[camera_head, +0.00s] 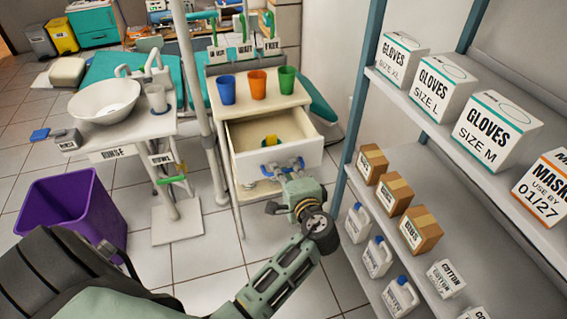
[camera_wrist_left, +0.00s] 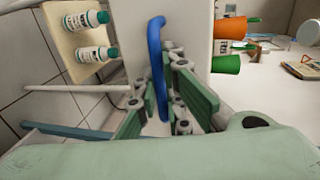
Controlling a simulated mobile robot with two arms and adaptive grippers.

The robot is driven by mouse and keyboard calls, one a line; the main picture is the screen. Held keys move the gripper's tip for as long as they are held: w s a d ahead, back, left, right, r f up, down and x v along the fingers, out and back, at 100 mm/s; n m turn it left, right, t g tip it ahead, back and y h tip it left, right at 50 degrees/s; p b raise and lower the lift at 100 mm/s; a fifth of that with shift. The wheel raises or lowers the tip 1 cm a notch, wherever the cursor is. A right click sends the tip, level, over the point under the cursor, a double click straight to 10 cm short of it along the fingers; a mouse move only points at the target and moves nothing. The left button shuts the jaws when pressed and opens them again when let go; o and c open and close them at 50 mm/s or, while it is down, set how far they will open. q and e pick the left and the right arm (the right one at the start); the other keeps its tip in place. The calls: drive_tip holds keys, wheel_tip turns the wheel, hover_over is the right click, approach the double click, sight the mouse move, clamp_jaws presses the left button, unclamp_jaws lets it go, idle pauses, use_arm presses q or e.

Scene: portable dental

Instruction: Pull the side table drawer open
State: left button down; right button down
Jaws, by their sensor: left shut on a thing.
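The side table (camera_head: 262,96) stands in the middle of the head view. A blue handle (camera_head: 283,168) runs along the drawer front. My left gripper (camera_head: 287,176) is at this handle in the head view. In the left wrist view the blue handle (camera_wrist_left: 157,65) passes between the green fingers of my left gripper (camera_wrist_left: 163,112), which is shut on it. My right gripper is not in view.
Blue, orange and green cups (camera_head: 258,84) stand on the table top. A shelf with glove boxes (camera_head: 440,88) and cartons is at the right. A purple bin (camera_head: 72,207) and a rinse stand with a white bowl (camera_head: 105,100) are at the left. Tiled floor lies between.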

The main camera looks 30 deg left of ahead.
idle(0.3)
use_arm(q)
drive_tip(key=c, duration=2.1)
unclamp_jaws()
drive_tip(key=shift+d, duration=0.1)
drive_tip(key=v, duration=0.7)
drive_tip(key=shift+s+d, duration=0.1)
drive_tip(key=shift+s, duration=0.1)
